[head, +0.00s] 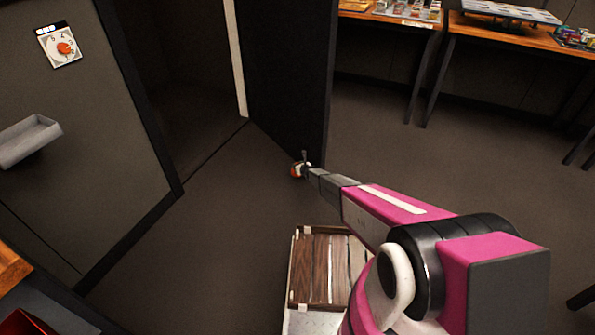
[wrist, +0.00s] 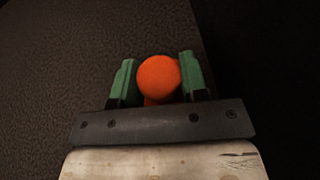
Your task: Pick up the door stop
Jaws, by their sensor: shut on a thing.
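The door stop (wrist: 159,75) shows in the wrist view as a round orange knob between the two green fingers of my gripper (wrist: 157,80). My gripper is shut on it, one finger on each side. Part of the door stop is hidden by the gripper. I cannot tell whether it touches the floor.
A low crate with brown wooden slats (head: 323,268) is on the floor below my arm. Wooden tables (head: 480,32) with items stand at the back right. A grey tray (head: 28,140) and a dial panel (head: 60,46) are on the left wall. Open floor (head: 400,160) lies right of the door.

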